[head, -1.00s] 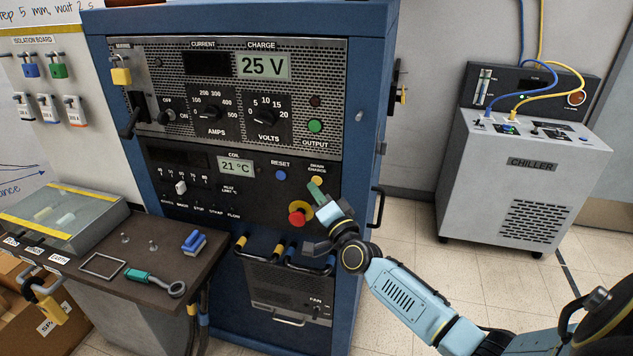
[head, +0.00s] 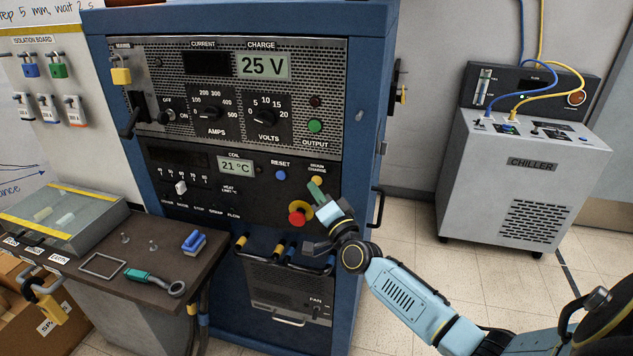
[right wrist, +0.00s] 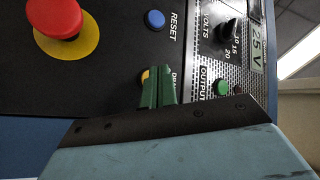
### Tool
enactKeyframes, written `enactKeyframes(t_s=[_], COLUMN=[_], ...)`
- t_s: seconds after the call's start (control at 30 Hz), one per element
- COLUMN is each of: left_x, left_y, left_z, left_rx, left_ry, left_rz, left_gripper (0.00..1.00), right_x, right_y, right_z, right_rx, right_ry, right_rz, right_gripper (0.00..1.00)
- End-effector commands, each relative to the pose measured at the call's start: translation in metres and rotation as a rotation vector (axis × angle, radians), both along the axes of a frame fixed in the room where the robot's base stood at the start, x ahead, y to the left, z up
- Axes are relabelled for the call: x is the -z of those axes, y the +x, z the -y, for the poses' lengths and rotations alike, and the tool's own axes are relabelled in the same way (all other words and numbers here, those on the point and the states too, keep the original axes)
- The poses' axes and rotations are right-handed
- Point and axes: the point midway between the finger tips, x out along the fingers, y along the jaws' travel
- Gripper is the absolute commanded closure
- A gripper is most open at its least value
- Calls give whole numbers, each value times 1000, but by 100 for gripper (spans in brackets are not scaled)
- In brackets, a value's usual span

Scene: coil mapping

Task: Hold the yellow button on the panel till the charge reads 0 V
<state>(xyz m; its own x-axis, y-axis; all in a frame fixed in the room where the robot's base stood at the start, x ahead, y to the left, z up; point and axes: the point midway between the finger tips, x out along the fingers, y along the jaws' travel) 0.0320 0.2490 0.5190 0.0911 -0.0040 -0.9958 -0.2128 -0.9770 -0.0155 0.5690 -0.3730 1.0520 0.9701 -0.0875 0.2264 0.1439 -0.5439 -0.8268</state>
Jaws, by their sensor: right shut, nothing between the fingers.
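The yellow button (head: 316,180) is on the lower black panel, under a drain charge label. The charge display (head: 262,66) reads 25 V. My right gripper (head: 314,187) is shut and empty, its green fingertips at or just below the button in the head view. In the right wrist view the fingertips (right wrist: 158,88) cover most of the button, and only a sliver of yellow (right wrist: 145,74) shows beside them. I cannot tell whether they touch or press it. My left gripper is not in view.
A red emergency knob (head: 299,213) sits just below and left of the fingers. A blue reset button (head: 281,174) is to the left, and a green output button (head: 315,126) above. A bench (head: 140,262) stands left; the chiller (head: 520,180) is right.

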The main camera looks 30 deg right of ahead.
Motion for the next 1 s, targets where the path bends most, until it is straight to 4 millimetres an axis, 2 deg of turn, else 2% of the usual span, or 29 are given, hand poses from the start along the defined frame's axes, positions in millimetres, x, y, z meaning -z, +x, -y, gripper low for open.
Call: enactKeyframes(t_s=[1.0], left_x=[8], left_y=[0], left_z=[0], left_rx=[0], left_ry=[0], left_rz=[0], left_gripper=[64], right_x=[0], right_y=[8], right_z=[10], right_rx=[1], right_ry=[-1], right_rz=[0], right_gripper=[100])
